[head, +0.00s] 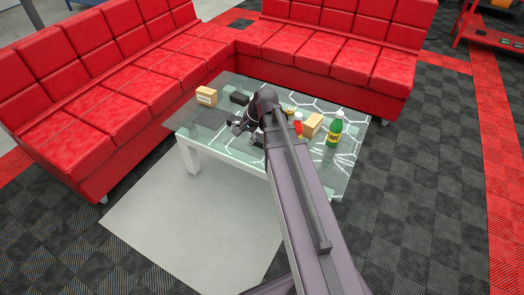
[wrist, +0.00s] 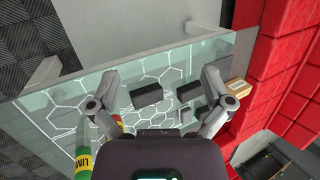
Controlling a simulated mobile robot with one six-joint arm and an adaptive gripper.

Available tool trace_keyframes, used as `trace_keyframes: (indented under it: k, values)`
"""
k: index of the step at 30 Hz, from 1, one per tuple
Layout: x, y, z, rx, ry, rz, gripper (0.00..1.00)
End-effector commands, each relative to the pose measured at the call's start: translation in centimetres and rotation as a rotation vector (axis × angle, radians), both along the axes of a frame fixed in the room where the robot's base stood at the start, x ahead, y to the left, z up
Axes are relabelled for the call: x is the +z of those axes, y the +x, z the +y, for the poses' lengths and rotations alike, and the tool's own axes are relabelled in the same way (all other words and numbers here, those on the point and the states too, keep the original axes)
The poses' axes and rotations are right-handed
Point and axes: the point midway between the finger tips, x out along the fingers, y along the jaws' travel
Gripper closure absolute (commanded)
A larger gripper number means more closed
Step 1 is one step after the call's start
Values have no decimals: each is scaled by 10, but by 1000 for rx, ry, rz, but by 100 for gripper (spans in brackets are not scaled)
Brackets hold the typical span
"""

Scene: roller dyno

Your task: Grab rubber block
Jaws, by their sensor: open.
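A black rectangular block (wrist: 147,94), which looks like the rubber block, lies on the glass table between my gripper's fingers in the wrist view, below them. A second dark block (wrist: 189,91) lies close to its right, near the right finger. I cannot tell for certain which one is rubber. In the head view a black block (head: 239,98) lies toward the back of the table, and a dark flat piece (head: 212,117) lies left of my gripper. My gripper (wrist: 160,78) is open and empty, with fingers spread wide. In the head view my gripper (head: 242,127) is over the table, partly hidden by my arm.
A cardboard box (head: 206,96) stands at the table's left; another box (head: 313,125), a green bottle (head: 334,130) and a red bottle (head: 298,126) stand right of my arm. Red sofas (head: 130,75) border the back and left. Floor in front is clear.

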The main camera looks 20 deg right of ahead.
Motion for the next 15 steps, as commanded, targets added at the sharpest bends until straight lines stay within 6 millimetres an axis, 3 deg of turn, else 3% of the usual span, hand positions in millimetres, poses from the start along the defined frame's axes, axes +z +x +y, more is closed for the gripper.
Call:
trace_keyframes:
  k: [1,15]
  values:
    - [-19,7,-5,-40,25,2,0]
    - [-89,49,-48,-417,297,38,0]
